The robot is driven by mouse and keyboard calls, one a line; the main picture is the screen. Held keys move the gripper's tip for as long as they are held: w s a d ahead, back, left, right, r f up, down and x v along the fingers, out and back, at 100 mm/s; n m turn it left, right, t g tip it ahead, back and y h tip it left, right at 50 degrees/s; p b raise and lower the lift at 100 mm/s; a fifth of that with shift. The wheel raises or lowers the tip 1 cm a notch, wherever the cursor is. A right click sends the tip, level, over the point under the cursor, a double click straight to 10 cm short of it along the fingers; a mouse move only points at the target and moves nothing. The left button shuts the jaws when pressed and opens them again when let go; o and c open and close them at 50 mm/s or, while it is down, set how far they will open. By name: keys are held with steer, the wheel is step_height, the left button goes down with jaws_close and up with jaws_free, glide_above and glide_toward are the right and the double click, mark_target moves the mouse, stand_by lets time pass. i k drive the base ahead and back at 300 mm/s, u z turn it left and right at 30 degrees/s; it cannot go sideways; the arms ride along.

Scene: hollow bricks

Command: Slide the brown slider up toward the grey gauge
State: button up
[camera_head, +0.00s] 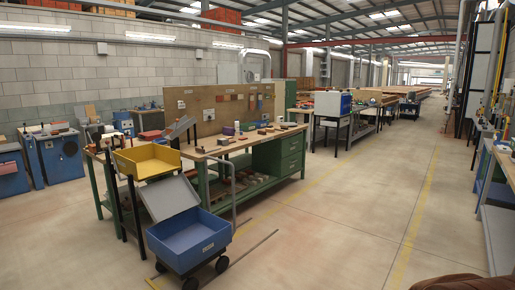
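I cannot make out a brown slider or a grey gauge for certain; things at this distance are too small to tell. Several small brown, grey and dark items lie on the wooden-topped workbench (232,146). Small colored pieces sit on the brown backboard (232,110) behind it. My gripper is not in view. A dark brown shape (462,284) shows at the bottom right edge, cut off, and I cannot tell what it is.
A blue wheeled bin (190,242) and a yellow tray (150,160) stand in front of the green workbench. Another bench (497,235) runs along the right edge. Blue machines (60,155) stand at left. The concrete floor (340,225) in the middle is clear.

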mark_target(202, 150)
steer(key=z, duration=0.6)
steer(key=i, duration=4.4)
steer(key=u, duration=0.35)
steer(key=i, duration=1.75)
steer(key=u, duration=1.3)
steer(key=i, duration=0.95)
steer(key=u, duration=1.75)
steer(key=i, duration=1.25)
steer(key=u, duration=0.2)
